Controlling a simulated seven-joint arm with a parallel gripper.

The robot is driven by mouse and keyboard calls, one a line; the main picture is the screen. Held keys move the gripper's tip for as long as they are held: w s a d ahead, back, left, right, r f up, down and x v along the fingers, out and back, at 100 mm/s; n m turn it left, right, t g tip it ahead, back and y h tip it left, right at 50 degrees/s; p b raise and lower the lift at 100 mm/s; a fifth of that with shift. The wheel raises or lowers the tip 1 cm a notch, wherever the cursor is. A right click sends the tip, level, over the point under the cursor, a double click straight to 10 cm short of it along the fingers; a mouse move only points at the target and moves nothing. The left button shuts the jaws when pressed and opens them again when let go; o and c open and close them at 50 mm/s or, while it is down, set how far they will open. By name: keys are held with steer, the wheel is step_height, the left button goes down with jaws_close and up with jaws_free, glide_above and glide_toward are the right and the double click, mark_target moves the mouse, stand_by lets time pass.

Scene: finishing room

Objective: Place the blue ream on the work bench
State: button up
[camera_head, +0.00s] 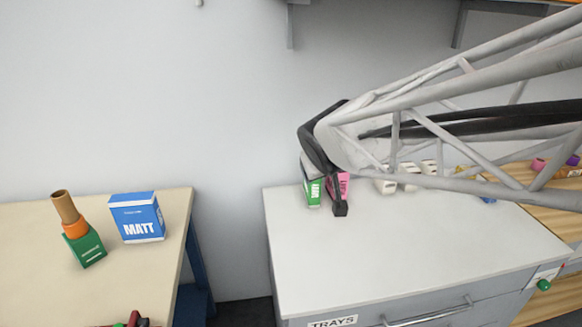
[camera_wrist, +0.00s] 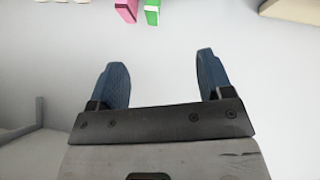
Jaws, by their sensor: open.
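The blue ream (camera_head: 137,218), a blue and white pack marked MATT, stands upright on the beige-topped bench (camera_head: 30,218) at the left of the head view. I cannot tell from the labels which surface is the work bench. My gripper is open and empty in the wrist view (camera_wrist: 160,62), its two blue fingers wide apart. In the head view the arm's dark end hangs over the far left part of the white-topped cabinet (camera_head: 330,255), to the right of the ream and well apart from it. The fingers are mostly hidden there.
Green (camera_head: 312,192) and pink (camera_head: 344,184) packs stand by my gripper, with several white items (camera_head: 385,186) behind my arm. A gap separates bench and cabinet. The cabinet's front top is clear.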

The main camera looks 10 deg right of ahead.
steer(key=s+f+m+g, duration=0.1)
steer(key=s+f+g, duration=0.1)
steer(key=s, duration=0.9)
steer(key=s+d+f+m+g+y, duration=0.1)
steer(key=s+f+g, duration=0.2)
steer(key=s, duration=0.7)
steer(key=shift+s+g, duration=0.35)
steer(key=shift+g, duration=0.05)
